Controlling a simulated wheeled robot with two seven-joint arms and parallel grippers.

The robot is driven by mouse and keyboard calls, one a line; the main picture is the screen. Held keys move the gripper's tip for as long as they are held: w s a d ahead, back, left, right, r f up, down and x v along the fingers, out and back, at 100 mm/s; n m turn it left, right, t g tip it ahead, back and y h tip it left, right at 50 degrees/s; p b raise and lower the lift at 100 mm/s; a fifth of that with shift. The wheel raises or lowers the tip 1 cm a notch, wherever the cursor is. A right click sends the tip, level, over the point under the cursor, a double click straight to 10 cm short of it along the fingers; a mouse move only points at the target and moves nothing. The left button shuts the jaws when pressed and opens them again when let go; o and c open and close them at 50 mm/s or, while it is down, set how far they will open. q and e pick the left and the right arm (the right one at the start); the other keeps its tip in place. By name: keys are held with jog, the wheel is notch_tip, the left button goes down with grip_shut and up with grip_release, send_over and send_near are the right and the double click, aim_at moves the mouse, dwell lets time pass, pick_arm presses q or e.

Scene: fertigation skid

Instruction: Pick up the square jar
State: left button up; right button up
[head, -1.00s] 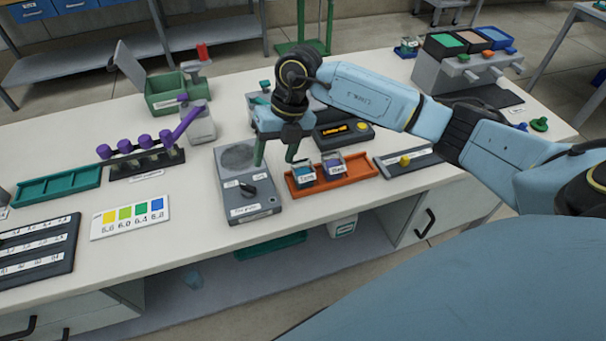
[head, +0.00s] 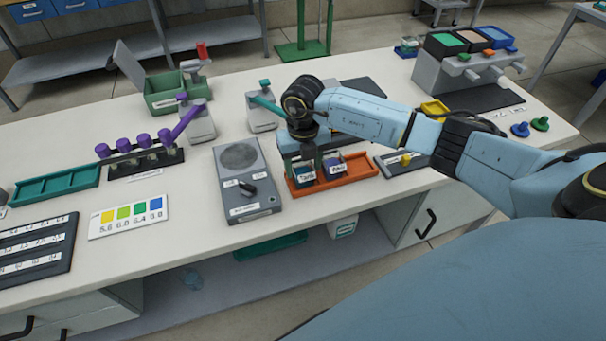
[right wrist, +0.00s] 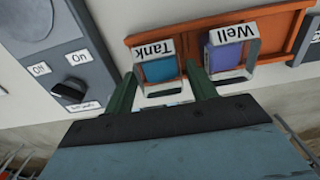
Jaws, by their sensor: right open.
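Two small square clear jars stand in an orange tray (head: 358,165). One, labelled Tank (head: 304,181), has blue contents; it also shows in the right wrist view (right wrist: 158,70). The other, labelled Well (head: 336,168), has purple-blue contents and stands to its right; it also shows in the right wrist view (right wrist: 228,57). My right gripper (right wrist: 161,82) is open and points down at the Tank jar. Its green fingers appear on either side of that jar, the right one in the gap beside the Well jar. Contact cannot be told. My left gripper is not in view.
A grey stirrer-like box with a black knob (head: 247,187) stands just left of the tray. A label plate with a yellow knob (head: 405,159) lies right of it. A bottle with a teal top (head: 262,113) stands behind. The bench's front edge is close in front.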

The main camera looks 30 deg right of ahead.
jog(key=shift+f, duration=1.6)
jog(key=shift+c, duration=0.3)
jog(key=c, duration=0.7)
jog(key=shift+w, duration=0.1)
jog(key=shift+c, duration=0.2)
jog(key=shift+r, duration=0.15)
